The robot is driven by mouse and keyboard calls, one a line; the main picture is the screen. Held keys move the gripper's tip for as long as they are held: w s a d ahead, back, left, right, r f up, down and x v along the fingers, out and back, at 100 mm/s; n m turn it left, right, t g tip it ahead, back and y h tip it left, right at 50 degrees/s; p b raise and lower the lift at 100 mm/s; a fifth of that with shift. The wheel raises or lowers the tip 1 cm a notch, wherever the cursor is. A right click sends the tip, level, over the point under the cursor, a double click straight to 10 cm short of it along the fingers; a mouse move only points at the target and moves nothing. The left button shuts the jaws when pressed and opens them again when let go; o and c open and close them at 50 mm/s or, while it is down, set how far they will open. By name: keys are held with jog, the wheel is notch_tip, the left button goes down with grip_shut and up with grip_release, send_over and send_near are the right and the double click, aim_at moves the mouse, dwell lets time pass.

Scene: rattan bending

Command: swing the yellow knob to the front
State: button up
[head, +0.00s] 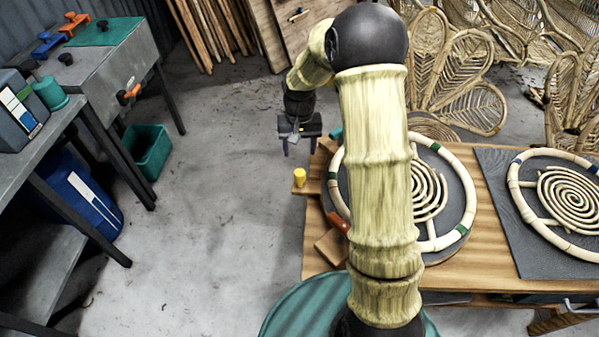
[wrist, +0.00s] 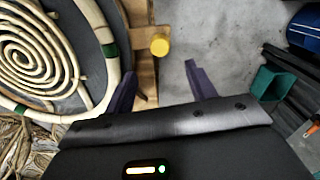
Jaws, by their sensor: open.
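The yellow knob (head: 299,177) stands at the left edge of the wooden table, on a small wooden piece (head: 308,187) that juts out past the edge. It also shows in the wrist view (wrist: 159,46), beyond the fingertips and roughly between their lines. My gripper (head: 299,146) is open and empty, above and behind the knob in the head view. In the wrist view its two dark fingers (wrist: 168,82) are spread apart, with the knob clear of both. I cannot tell the exact height gap between fingers and knob.
A rattan ring with a spiral (head: 463,232) lies on a dark round plate beside the knob. An orange-red handle (head: 338,222) sits at the plate's edge. A second spiral panel (head: 570,200) lies at right. Floor left of the table is free, with a green bin (head: 148,152) beyond.

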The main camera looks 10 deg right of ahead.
aim_at(300, 172)
notch_tip(300, 172, down, 12)
jog(key=shift+r+p, duration=0.2)
jog(key=shift+p, duration=0.25)
grip_shut()
